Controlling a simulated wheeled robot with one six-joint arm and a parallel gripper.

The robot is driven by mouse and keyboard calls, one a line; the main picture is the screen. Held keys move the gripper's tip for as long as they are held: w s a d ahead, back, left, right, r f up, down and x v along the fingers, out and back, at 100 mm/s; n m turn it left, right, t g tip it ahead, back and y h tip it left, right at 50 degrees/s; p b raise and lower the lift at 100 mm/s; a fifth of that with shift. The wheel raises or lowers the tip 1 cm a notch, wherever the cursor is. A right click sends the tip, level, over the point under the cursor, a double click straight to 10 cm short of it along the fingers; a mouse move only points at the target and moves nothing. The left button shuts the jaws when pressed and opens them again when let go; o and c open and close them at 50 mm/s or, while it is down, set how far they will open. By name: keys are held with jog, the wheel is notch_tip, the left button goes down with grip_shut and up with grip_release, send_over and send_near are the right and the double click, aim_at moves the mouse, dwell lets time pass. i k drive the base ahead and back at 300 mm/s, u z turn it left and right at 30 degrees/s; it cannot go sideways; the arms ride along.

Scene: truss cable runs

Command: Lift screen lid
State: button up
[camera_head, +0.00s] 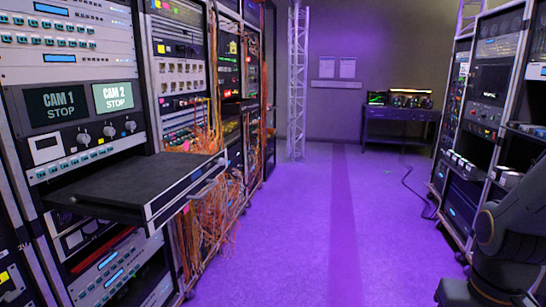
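A flat black panel (130,188) lies level on a shelf or drawer that sticks out of the left rack into the aisle. It may be the screen lid, lying shut; I cannot tell for sure. The drawer's front edge (188,192) is light metal with a dark strip. Above and behind it, two small screens read "CAM 1 STOP" (57,105) and "CAM 2 STOP" (113,96). A dark part of my arm shows at the lower right, far from the panel. My gripper is not in view.
Orange cables (212,205) hang in tangles beside and below the drawer. Equipment racks (485,100) line the right side. A white truss tower (297,85) and a dark desk (400,122) stand at the back. The purple floor (300,240) between the racks is clear.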

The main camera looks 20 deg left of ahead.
aim_at(148, 185)
jog(key=u, duration=0.1)
jog(key=i, duration=1.3)
jog(key=u, duration=0.8)
